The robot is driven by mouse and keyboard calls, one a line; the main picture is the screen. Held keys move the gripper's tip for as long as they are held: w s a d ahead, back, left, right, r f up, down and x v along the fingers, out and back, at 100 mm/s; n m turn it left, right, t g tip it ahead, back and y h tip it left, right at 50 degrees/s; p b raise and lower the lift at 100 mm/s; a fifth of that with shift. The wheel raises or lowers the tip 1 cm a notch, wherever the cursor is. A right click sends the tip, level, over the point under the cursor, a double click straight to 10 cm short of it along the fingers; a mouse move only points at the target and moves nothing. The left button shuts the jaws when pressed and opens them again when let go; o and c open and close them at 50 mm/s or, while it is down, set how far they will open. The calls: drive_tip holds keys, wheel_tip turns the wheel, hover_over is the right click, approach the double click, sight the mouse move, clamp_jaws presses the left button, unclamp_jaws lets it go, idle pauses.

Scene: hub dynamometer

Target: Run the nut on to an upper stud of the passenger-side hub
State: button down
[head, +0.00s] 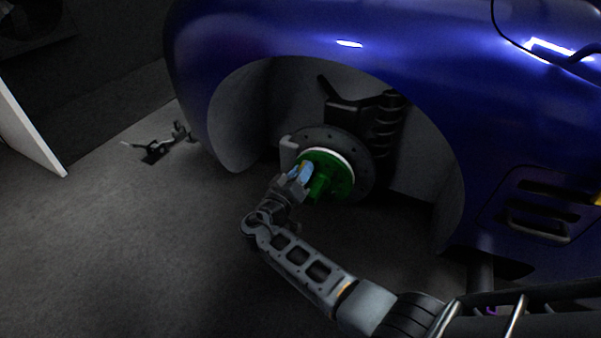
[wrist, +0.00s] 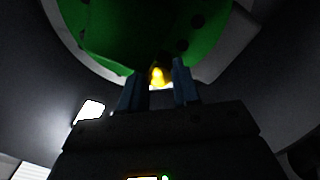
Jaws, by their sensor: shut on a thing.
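The passenger-side hub shows as a green round face (head: 342,178) in front of a grey disc inside the wheel arch. It also fills the top of the wrist view (wrist: 135,32), with several dark round spots on its face. My gripper (head: 305,172) is at the left part of the hub face in the head view, its blue fingers close to the green. In the wrist view my gripper (wrist: 161,80) is shut on a small yellow thing, likely the nut (wrist: 157,77), just below the hub's edge. The stud is not clear in either view, and I cannot tell whether the nut touches one.
The blue car body (head: 400,45) arches over the hub. A dark strut (head: 384,122) stands behind the disc. A small dark stand-like object (head: 160,145) lies on the floor at left. A white panel (head: 28,130) is at far left. The floor at lower left is clear.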

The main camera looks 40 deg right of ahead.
drive_tip(key=m, duration=0.7)
drive_tip(key=shift+w+a+f, duration=0.1)
drive_tip(key=shift+f, duration=0.05)
drive_tip(key=c, duration=1)
unclamp_jaws()
drive_tip(key=shift+c, duration=0.2)
drive_tip(key=n+p, duration=0.3)
drive_tip(key=n, duration=0.8)
drive_tip(key=shift+n, duration=0.3)
